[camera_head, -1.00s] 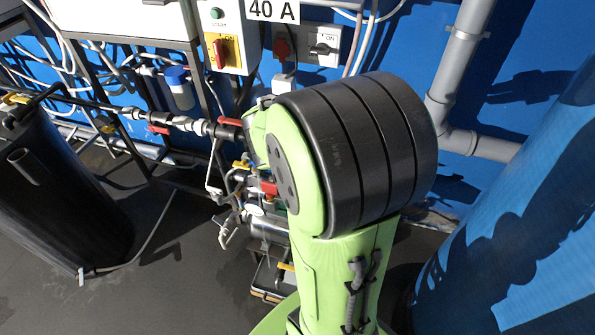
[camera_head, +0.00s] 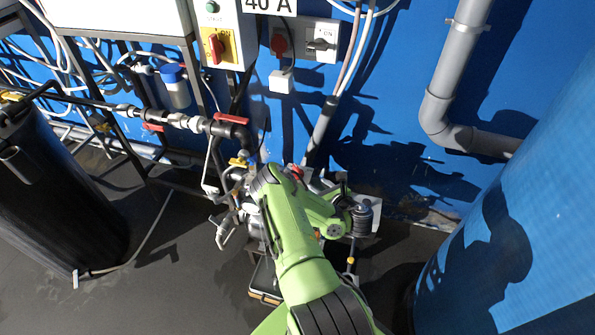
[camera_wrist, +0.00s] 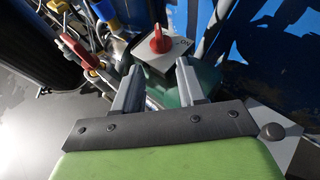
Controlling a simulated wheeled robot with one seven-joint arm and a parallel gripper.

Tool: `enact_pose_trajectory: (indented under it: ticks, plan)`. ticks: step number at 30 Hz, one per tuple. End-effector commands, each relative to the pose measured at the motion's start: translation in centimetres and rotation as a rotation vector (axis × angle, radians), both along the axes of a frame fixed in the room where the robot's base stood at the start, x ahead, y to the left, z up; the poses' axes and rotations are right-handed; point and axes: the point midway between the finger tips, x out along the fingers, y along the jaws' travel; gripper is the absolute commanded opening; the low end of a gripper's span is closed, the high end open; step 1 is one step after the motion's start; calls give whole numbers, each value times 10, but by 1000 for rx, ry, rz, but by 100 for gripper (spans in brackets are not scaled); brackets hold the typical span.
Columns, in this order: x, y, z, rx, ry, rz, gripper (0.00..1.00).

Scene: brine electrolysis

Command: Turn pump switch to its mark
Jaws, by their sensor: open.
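In the wrist view, a pale grey switch box with a red rotary knob (camera_wrist: 160,40) stands just beyond the fingertips. Part of an "ON" marking shows at the right of the knob. My gripper (camera_wrist: 158,68) is open and empty, its two grey fingers apart and pointing toward the box. The knob lies beyond the tips, not between them. A green body (camera_wrist: 170,88) shows below the box, partly behind the fingers. In the head view my arm covers much of this low area. The knob's exact angle against any mark is too small to read.
A yellow panel with a red switch (camera_head: 216,46) and a grey switch unit (camera_head: 305,40) are on the wall. Pipes with red-handled valves (camera_head: 153,127) run left of my arm. A black barrel (camera_head: 55,190) stands left; a large blue tank (camera_head: 490,250) stands right.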

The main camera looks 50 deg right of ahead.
Motion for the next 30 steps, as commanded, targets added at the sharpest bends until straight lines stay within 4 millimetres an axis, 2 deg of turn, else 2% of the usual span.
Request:
enact_pose_trajectory:
  ticks: [5, 15, 19, 24, 30]
  plan:
    - [20, -4, -14, -5, 4, 15, 40]
    - [96, -26, -46, -2, 7, 18, 40]
    - [119, -33, -56, 0, 5, 14, 40]
    - [136, -41, -61, 0, 1, 7, 40]
    - [139, -42, -60, 2, -1, 5, 40]
